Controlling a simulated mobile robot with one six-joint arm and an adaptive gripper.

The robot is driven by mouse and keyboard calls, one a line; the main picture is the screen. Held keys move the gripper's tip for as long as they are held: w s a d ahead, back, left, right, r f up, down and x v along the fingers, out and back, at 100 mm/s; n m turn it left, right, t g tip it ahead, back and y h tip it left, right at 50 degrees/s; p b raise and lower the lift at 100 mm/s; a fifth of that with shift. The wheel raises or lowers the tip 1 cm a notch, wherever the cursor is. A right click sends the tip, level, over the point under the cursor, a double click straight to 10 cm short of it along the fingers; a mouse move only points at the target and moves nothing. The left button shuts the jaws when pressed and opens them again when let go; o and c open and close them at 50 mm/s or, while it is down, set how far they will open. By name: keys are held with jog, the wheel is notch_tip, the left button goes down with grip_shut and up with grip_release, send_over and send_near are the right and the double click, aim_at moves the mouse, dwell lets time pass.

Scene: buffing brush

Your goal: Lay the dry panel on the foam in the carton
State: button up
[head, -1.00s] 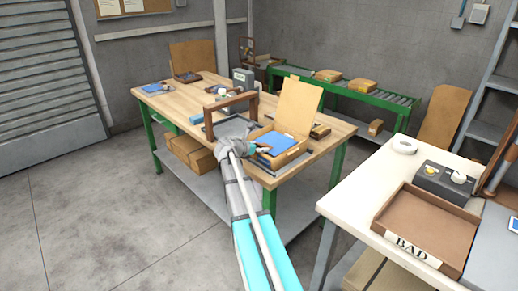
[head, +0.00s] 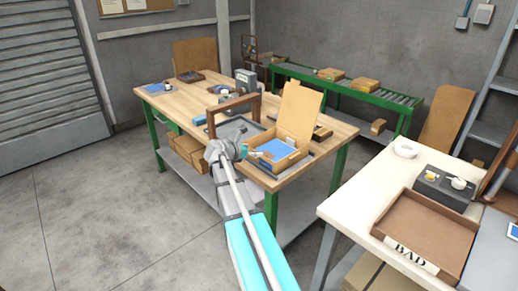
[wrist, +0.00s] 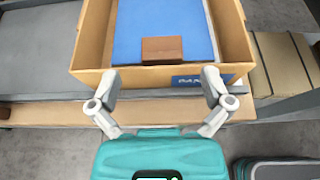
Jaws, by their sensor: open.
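The open carton (head: 303,149) stands on the near right part of the wooden bench, its lid flap upright at the back. I cannot tell surely where panel and foam divide. A small brown block (wrist: 164,50) sits at the sheet's near edge, by the carton's front wall. My gripper (wrist: 157,78) is open and empty, just in front of that wall, its fingers apart from the block.
A brown wooden frame (head: 233,106) stands on the bench left of the carton. A white table (head: 350,203) at the right holds a brown tray marked BAD (head: 430,228) and a dark control box (head: 444,187). A green roller conveyor (head: 345,95) runs behind. The floor at left is clear.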

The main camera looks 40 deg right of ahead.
jog(key=p+v, duration=0.2)
jog(key=v, duration=0.4)
jog(key=shift+a+r, duration=0.1)
jog(key=shift+a, duration=0.05)
dwell(0.4)
jog(key=s+a+f+m+y, duration=0.3)
jog(key=s+a+m+y, duration=0.1)
jog(key=a, duration=0.7)
jog(key=s+a+f+m+y, duration=0.4)
jog(key=a+m, duration=0.4)
jog(key=a, duration=0.3)
jog(key=s+a+f+m+g+y, duration=0.1)
jog(key=s+a+f+m+y, duration=0.3)
jog(key=s+a, duration=0.4)
jog(key=a+m+y, duration=0.1)
jog(key=a+m, duration=0.1)
jog(key=a, duration=0.1)
jog(key=shift+f+m, duration=0.25)
jog(key=shift+m, duration=0.15)
jog(key=c, duration=0.6)
jog(key=shift+d, duration=0.1)
